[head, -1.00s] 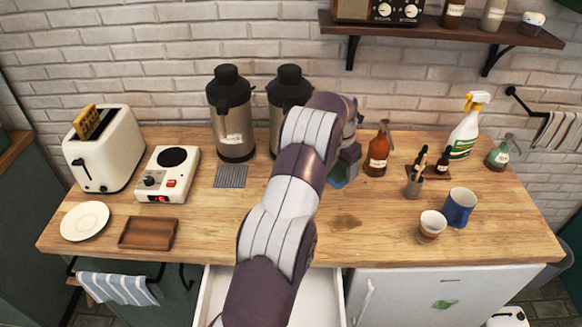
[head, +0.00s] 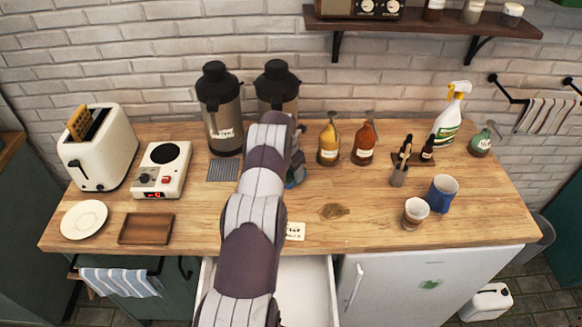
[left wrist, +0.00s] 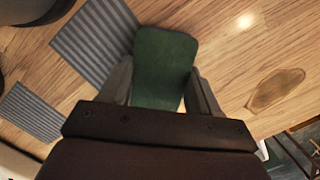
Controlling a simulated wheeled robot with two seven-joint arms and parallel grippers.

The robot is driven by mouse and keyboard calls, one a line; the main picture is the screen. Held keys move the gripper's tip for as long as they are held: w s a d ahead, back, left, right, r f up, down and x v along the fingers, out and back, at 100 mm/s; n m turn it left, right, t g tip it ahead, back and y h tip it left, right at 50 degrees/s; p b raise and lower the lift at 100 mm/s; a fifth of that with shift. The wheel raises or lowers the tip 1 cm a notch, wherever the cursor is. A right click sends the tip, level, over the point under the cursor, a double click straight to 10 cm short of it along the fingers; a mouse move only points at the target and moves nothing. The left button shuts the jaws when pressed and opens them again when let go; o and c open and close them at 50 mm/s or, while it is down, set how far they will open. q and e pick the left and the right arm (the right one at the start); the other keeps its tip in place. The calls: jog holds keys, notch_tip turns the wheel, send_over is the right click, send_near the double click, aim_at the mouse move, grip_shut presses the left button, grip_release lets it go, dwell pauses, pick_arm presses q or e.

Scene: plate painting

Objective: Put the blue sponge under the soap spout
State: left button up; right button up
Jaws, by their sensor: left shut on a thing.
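My left gripper (left wrist: 165,85) is shut on a sponge (left wrist: 165,62), whose green face fills the space between the fingers in the left wrist view. In the head view, only a bluish bit of it (head: 292,180) shows beside my arm. Whether it touches the counter cannot be told. Two dark-topped pump flasks (head: 220,112) (head: 284,95) stand at the back; my arm partly hides the right one. A striped grey mat (head: 223,170) lies before the left flask. In the left wrist view, one mat (left wrist: 95,35) lies beside the sponge. My right gripper is not in view.
A yellow bottle (head: 328,145) and an amber bottle (head: 364,145) stand right of the flasks. A brush cup (head: 398,175), blue mug (head: 441,193) and small cup (head: 415,212) are farther right. A white card (head: 295,231) is near the front edge. Counter around the wood knot is clear.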

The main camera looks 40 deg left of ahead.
pick_arm(q)
jog(key=shift+w+a+f, duration=0.1)
jog(key=shift+a+f, duration=0.1)
jog(key=shift+f, duration=0.15)
jog(key=o, duration=1)
jog(key=shift+d+r, duration=0.15)
jog(key=shift+r, duration=0.05)
